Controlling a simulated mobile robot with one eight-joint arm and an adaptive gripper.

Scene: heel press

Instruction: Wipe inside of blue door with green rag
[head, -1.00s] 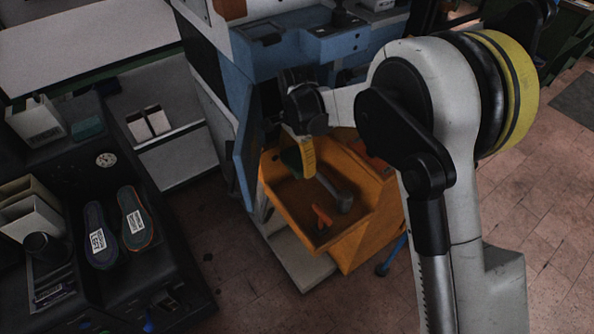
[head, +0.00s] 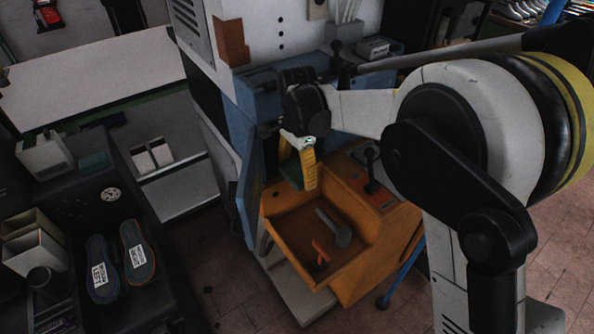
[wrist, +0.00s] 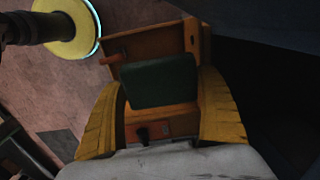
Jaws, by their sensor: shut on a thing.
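The blue door (head: 250,195) stands open at the left of the blue machine, seen nearly edge-on in the head view. My gripper (head: 303,180), with yellow fingers, hangs just right of the door, above the back of the orange tray. It is shut on the green rag (wrist: 160,82), which lies between the fingers in the wrist view. In the head view the rag is mostly hidden behind a finger. A gap seems to show between rag and door, but I cannot tell its depth.
The orange tray (head: 268,222) below holds a grey-handled tool (head: 335,228) and a red-orange tool (head: 320,252). An orange control box with a lever (head: 371,165) is to the right. A dark bench (head: 165,290) with two insoles stands at left.

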